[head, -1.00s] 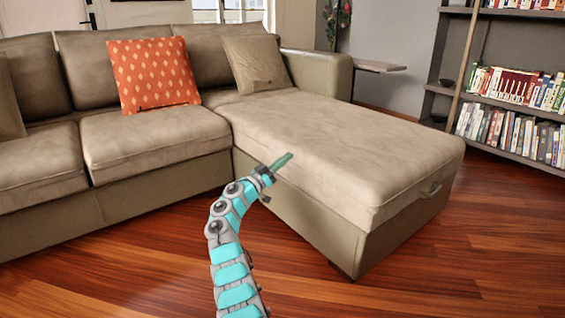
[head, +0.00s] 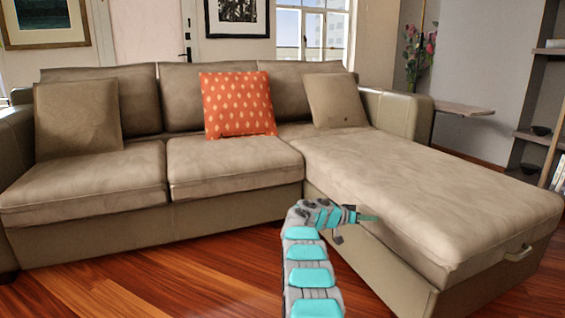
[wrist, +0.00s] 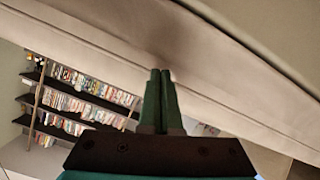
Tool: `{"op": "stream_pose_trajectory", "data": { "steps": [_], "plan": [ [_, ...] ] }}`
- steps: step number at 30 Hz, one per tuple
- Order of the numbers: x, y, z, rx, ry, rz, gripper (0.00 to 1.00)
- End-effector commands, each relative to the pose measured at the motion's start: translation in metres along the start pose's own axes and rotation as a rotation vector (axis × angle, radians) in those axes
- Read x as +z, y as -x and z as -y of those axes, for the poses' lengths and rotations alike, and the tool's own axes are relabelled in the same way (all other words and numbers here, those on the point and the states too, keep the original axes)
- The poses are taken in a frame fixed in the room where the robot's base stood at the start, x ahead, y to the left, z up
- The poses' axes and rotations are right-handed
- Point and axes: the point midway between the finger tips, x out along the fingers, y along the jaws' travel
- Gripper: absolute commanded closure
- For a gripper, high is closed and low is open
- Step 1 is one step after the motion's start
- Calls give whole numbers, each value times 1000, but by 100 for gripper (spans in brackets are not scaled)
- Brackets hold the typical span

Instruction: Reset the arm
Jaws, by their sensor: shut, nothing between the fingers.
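My gripper (head: 367,217) is at the end of my cyan and grey arm, in front of the side of the sofa's chaise (head: 430,200) in the head view. In the wrist view its two dark green fingers (wrist: 160,95) are together and hold nothing. The pale chaise edge (wrist: 200,65) crosses the wrist view just beyond the fingertips. I cannot tell whether the fingers touch it. My arm is bent near its end, and the gripper points to the right in the head view.
A beige sofa (head: 235,165) with an orange cushion (head: 238,104) fills the middle. A small side table (head: 465,108) and a bookshelf (head: 545,130) stand at the right. The bookshelf also shows in the wrist view (wrist: 75,100). Wooden floor (head: 190,285) is clear in front of the sofa.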

Motion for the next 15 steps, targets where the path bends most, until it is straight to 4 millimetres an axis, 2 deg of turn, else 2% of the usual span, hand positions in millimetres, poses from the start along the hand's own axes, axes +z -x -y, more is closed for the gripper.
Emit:
{"op": "stream_pose_trajectory", "data": {
  "steps": [8,15],
  "plan": [
    [18,26,-22,-127,133,235,100],
    [34,67,-55,-251,259,395,100]
  ]
}}
